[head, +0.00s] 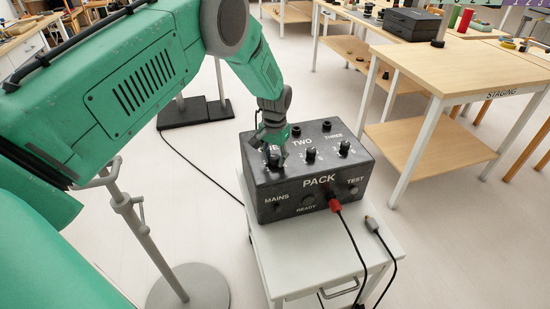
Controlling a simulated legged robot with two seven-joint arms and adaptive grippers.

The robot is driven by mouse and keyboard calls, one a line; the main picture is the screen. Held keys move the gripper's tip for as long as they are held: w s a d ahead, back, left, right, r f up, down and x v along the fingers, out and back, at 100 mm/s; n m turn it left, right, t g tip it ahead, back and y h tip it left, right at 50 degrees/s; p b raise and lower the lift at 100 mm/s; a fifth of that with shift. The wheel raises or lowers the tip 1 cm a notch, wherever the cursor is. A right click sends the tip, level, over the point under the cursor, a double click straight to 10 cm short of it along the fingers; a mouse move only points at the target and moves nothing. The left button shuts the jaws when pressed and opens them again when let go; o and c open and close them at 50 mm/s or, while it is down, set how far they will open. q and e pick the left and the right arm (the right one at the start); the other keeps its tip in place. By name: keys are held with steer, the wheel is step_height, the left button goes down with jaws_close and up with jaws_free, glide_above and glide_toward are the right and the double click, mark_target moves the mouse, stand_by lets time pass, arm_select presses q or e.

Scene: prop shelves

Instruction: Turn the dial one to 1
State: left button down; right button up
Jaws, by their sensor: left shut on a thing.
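The black box marked PACK (290,187) stands on a small white cabinet. Its top carries dials labelled ONE, TWO and THREE. My left gripper (274,157) reaches down from above onto the left end of the top and is shut on dial one. The gripper hides most of this dial, its label and its numbers, so I cannot read its setting. Dial two (311,155) and dial three (344,147) are free to its right. My right gripper is out of view.
The box front has MAINS, READY and TEST labels and a red plug (334,204) with a black cable. A loose grey connector (372,224) lies on the white cabinet (385,243). A metal stand (190,290) is at left; the wooden STAGING table (465,70) is at right.

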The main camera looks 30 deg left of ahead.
mark_target(275, 156)
arm_select(q)
steer(key=shift+w+r, duration=0.25)
steer(key=shift+w, duration=0.1)
steer(key=c, duration=1.2)
jaws_free()
steer(key=shift+f, duration=0.2)
steer(key=shift+s, duration=0.1)
step_height(275, 156, up, 12)
steer(key=shift+f, duration=0.1)
steer(key=shift+f, duration=0.1)
